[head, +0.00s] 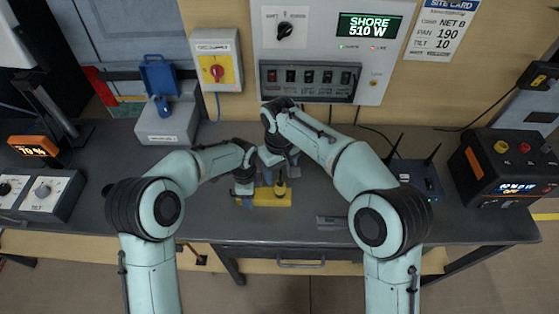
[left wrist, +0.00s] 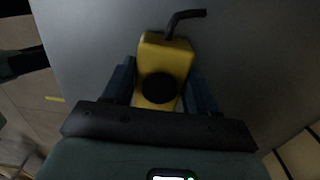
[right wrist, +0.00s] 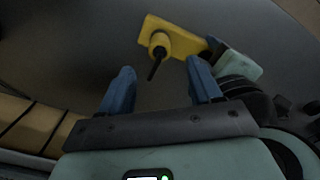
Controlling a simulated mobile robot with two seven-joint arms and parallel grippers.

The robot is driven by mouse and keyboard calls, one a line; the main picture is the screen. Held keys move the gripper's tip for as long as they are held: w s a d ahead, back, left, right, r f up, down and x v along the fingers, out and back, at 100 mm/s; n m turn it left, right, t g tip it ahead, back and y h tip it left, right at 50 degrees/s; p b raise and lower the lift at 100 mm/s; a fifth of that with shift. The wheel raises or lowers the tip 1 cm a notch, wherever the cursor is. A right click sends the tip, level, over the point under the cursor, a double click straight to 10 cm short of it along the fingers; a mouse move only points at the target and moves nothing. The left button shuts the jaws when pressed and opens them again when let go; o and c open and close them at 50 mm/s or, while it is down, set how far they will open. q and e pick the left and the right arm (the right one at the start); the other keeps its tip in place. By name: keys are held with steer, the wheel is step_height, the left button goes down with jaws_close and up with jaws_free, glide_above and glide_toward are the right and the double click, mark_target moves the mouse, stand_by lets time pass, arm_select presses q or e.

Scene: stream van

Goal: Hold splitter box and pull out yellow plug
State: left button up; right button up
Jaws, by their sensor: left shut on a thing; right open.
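The yellow splitter box (head: 266,199) lies on the grey bench near its front. My left gripper (head: 247,192) is shut on the box's left end. In the left wrist view the box (left wrist: 178,50) sits between the blue fingers, with a black round socket or disc on its face. A yellow plug (right wrist: 160,41) with a short black cable stands on the box in the right wrist view; it also shows small in the head view (head: 281,187). My right gripper (right wrist: 161,86) is open and empty, above and apart from the plug, with the cable pointing toward the gap between its fingers.
A grey box with a blue open cover (head: 165,123) stands behind on the left. A router with antennas (head: 419,178) and a power station (head: 500,165) stand on the right. A flat grey item (head: 333,221) lies near the front edge. The bench around the splitter is mostly clear.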

mark_target(279, 181)
step_height(279, 181, down, 7)
steer(key=shift+f, duration=0.2)
steer(key=shift+c, duration=0.3)
jaws_close()
steer(key=shift+r, duration=1.55)
steer(key=shift+r, duration=1.4)
arm_select(q)
steer(key=o, duration=1.3)
steer(key=shift+o, duration=0.2)
steer(key=shift+r, duration=0.1)
